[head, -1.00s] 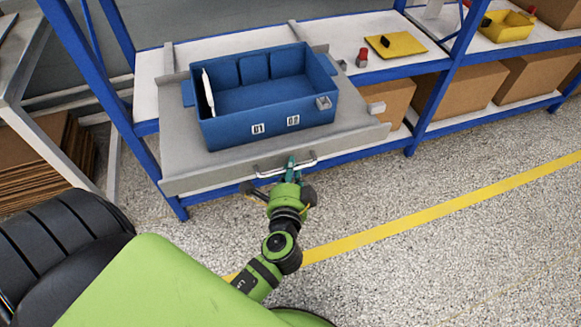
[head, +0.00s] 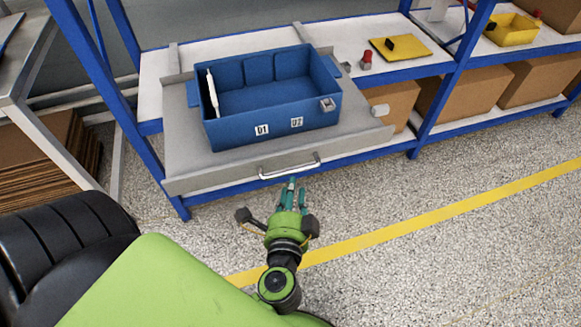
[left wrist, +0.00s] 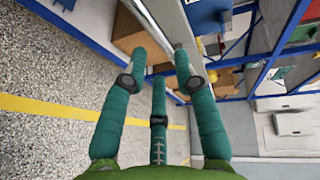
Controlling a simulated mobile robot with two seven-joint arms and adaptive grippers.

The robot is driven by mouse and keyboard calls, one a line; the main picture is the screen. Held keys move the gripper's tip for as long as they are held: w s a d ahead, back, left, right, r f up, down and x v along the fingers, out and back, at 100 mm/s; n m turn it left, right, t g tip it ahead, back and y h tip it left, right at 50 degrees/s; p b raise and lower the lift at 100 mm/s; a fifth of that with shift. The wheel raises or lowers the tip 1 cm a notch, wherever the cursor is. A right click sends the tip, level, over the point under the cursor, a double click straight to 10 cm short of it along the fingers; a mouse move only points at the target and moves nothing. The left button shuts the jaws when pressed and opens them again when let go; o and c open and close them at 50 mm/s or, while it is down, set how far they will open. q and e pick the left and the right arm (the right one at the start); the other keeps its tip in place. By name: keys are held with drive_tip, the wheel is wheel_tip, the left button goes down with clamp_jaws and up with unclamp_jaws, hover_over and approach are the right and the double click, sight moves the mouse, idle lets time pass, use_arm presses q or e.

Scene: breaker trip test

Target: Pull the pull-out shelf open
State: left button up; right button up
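The pull-out shelf (head: 185,160) is a grey tray on the blue rack, and it juts out past the rack's front beam. Its silver bar handle (head: 290,170) is on the front panel. My left gripper (head: 290,188) is just in front of the handle, with its fingertips pointing at it and a small gap between. In the left wrist view its green fingers (left wrist: 158,70) are spread with nothing between them. A metal edge or bar runs past the fingertips there; I cannot tell whether it is the handle. My right gripper is not in view.
A yellow plate (head: 405,50) and a red button (head: 366,58) are on the rack to the right. Cardboard boxes (head: 460,95) fill the lower level. The floor in front is clear.

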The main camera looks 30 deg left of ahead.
use_arm(q)
drive_tip(key=v, duration=0.5)
drive_tip(key=shift+s, duration=0.1)
idle(0.3)
